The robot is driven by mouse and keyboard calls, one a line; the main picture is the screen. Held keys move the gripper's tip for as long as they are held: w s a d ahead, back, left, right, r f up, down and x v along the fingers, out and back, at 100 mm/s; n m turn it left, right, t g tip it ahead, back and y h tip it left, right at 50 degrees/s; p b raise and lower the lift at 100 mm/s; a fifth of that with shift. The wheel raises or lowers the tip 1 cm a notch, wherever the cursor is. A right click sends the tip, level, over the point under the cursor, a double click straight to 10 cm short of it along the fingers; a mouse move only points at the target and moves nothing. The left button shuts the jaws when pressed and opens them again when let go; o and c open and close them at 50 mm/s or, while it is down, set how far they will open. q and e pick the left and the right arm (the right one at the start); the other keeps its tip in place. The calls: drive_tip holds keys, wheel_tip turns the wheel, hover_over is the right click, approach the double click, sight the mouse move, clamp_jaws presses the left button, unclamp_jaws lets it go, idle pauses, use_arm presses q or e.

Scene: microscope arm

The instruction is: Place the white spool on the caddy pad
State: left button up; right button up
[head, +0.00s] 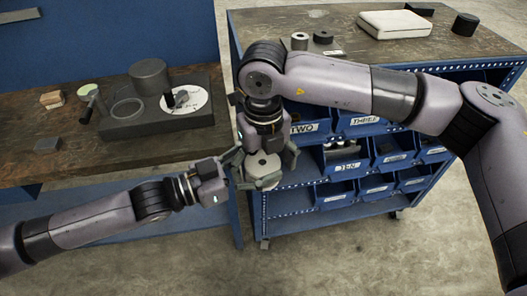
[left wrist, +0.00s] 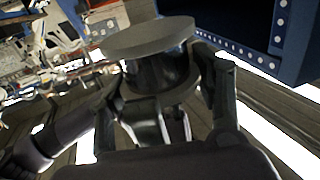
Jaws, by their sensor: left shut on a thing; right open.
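The white spool (head: 262,165) is in the middle of the head view, between the bench and the blue cart, held above the floor. My left gripper (head: 258,181) comes in from the left and is shut on it. In the left wrist view the spool (left wrist: 150,38) shows its wide round flange, tinted grey, above the fingers. My right gripper (head: 265,150) points down from above, open, with its fingers close around the spool's top; contact cannot be told. A dark block (head: 155,123) on the left bench carries a grey cylinder and a white disc; I cannot tell which surface is the caddy pad.
The cart top (head: 270,25) holds a metal cylinder (head: 299,41), a dark spool (head: 323,37), a white case (head: 395,24) and a black cylinder (head: 465,24). Labelled blue bins (head: 345,170) fill its front. The bench (head: 85,160) has bare room in front of the block.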

drive_tip(key=shift+f, duration=0.25)
drive_tip(key=shift+c, duration=0.5)
drive_tip(key=c, duration=1.2)
use_arm(q)
drive_tip(key=o, duration=1.3)
drive_tip(key=shift+c, duration=0.2)
